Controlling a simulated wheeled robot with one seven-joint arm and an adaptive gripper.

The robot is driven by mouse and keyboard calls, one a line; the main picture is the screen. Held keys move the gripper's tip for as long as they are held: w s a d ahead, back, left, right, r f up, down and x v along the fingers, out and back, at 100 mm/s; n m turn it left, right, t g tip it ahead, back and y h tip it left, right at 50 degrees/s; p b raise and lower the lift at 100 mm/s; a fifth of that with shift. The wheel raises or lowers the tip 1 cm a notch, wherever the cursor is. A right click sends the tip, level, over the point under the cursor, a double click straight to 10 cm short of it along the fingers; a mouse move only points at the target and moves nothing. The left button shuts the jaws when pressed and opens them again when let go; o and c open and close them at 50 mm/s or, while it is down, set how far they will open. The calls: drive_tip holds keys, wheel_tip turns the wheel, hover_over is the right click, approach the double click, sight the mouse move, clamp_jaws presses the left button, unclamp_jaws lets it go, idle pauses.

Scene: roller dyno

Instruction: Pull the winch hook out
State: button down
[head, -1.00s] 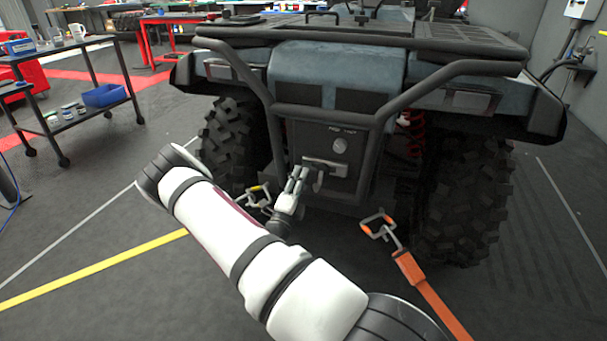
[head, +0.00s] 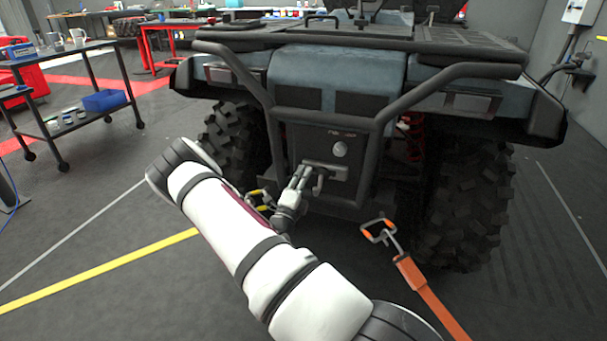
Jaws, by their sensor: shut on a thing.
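The winch hook (head: 320,184) is a small grey hook at the pale fairlead plate (head: 340,171), low on the front of the quad bike (head: 336,78). My gripper (head: 303,173) is at the hook's left side, with its fingers pointing up toward the fairlead. It is shut on the winch hook, though the fingers hide the exact contact. The hook is still close against the fairlead, and no length of cable is visible.
An orange strap (head: 428,293) with a metal hook lies to the right of my gripper. Another hook with yellow parts (head: 262,201) is just left of it. Black bull-bar tubes (head: 272,135) flank the winch area. Open floor lies at left, near a black cart (head: 88,125).

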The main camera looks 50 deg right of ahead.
drive_tip(key=s+a+p, duration=0.3)
drive_tip(key=s+a, duration=0.1)
drive_tip(key=a, duration=0.7)
drive_tip(key=s+a+p, duration=0.4)
drive_tip(key=s+a, duration=0.1)
drive_tip(key=a, duration=0.5)
drive_tip(key=shift+a+r+p, duration=0.15)
drive_tip(key=shift+a+p, duration=0.15)
drive_tip(key=shift+a, duration=0.1)
drive_tip(key=c, duration=1.6)
unclamp_jaws()
drive_tip(key=shift+o, duration=0.2)
drive_tip(key=v, duration=1.2)
